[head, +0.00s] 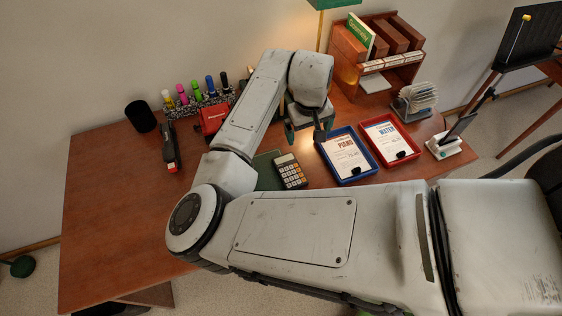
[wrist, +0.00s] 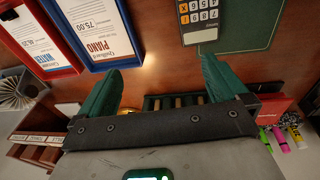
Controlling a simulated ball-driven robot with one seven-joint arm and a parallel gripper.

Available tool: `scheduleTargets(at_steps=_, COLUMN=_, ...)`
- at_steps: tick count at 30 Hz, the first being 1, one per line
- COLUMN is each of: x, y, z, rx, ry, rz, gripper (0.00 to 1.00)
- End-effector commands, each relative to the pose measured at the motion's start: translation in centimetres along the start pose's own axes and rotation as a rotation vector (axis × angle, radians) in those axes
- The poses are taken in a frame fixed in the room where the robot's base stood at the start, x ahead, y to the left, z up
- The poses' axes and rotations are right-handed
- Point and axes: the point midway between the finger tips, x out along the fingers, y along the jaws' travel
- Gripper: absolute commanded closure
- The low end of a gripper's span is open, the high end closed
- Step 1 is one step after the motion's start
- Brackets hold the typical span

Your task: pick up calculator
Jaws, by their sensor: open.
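The calculator (head: 290,171) has a dark body with pale and orange keys and lies on a green mat (head: 266,181) on the wooden desk. In the wrist view the calculator (wrist: 199,20) is cut off by the top edge, ahead of the right-hand finger and apart from it. My gripper (head: 308,130) is open and empty above the desk, a little beyond the calculator and slightly to its right in the head view. Its two green fingers also show in the wrist view (wrist: 155,80). My arm hides part of the mat.
A blue tray (head: 373,172) and a red tray (head: 414,156) with papers stand right of the calculator. A wooden organizer (head: 345,42), a card rack (head: 398,108), a stapler (head: 169,148), a black cup (head: 139,115) and markers (head: 197,91) stand around. The desk's left front is clear.

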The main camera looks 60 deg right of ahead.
Motion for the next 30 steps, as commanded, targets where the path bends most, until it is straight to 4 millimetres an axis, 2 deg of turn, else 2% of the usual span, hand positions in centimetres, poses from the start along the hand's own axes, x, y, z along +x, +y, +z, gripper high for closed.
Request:
scheduleTargets(at_steps=1, x=0.0, y=-1.9, z=0.6, rx=-0.017, ry=-0.03, rz=-0.038, gripper=0.0)
scheduleTargets(at_steps=3, x=0.3, y=-3.4, z=1.4, rx=-0.037, ry=-0.064, rz=-0.069, gripper=0.0)
scheduleTargets(at_steps=7, x=0.9, y=-5.1, z=2.2, rx=-0.061, ry=-0.096, rz=-0.1, gripper=0.0)
scheduleTargets(at_steps=16, x=5.0, y=-5.6, z=2.8, rx=-0.064, ry=-0.102, rz=-0.104, gripper=0.0)
scheduleTargets(at_steps=25, x=7.2, y=-5.8, z=3.3, rx=-0.062, ry=-0.102, rz=-0.105, gripper=0.0)
scheduleTargets(at_steps=30, x=9.8, y=-6.0, z=4.0, rx=-0.062, ry=-0.102, rz=-0.105, gripper=0.0)
